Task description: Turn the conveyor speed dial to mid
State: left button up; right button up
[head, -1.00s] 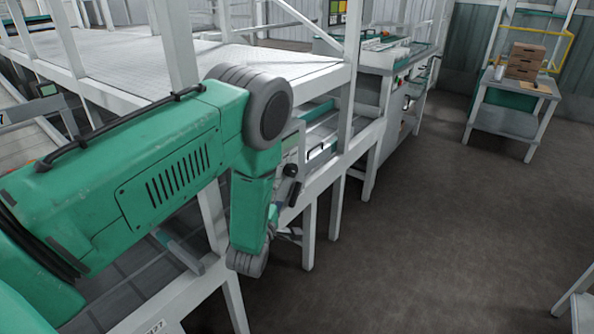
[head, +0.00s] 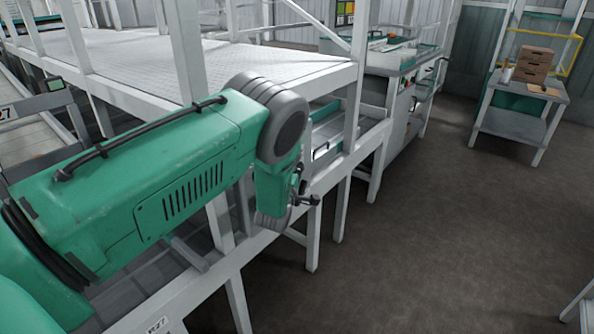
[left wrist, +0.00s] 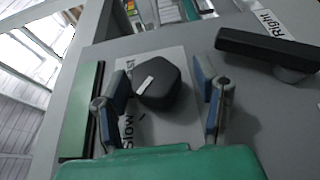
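The speed dial (left wrist: 160,85) is a dark, faceted knob with a short white mark near its upper left, on a light label plate (left wrist: 180,58) in the left wrist view. "Slow" is printed beside it at lower left; other lettering is partly covered. My left gripper (left wrist: 163,78) is open, with one blue-grey finger on each side of the dial and visible gaps between. I cannot tell how deep the fingers reach around it. In the head view my left gripper (head: 304,191) is small beyond my green arm, and the dial cannot be made out. My right gripper is not in view.
A black handle (left wrist: 265,47) beside a "Right" label (left wrist: 281,22) sticks out near the right finger. A green strip (left wrist: 82,110) lies left of the panel. White frame posts (head: 352,100) stand close to my arm. The floor (head: 430,230) at right is clear.

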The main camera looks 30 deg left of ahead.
pick_arm(q)
jog(key=shift+d, duration=0.35)
jog(key=c, duration=1.2)
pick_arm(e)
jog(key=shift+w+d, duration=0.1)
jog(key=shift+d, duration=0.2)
pick_arm(q)
jog(key=shift+a, duration=0.1)
jog(key=shift+r+g+p, duration=0.15)
jog(key=shift+g+p, duration=0.15)
jog(key=shift+p, duration=0.15)
jog(key=m+g+p, duration=0.1)
jog(key=g+p, duration=0.1)
jog(key=shift+r+h+p, duration=0.1)
jog(key=shift+h+p, duration=0.25)
jog(key=shift+h, duration=0.05)
jog(key=m+g+p, duration=0.1)
jog(key=g+p, duration=0.1)
jog(key=g, duration=0.3)
jog(key=shift+p, duration=0.4)
jog(key=shift+f+m+g+h+p, duration=0.3)
jog(key=shift+m+g+p, duration=0.15)
jog(key=shift+g, duration=0.25)
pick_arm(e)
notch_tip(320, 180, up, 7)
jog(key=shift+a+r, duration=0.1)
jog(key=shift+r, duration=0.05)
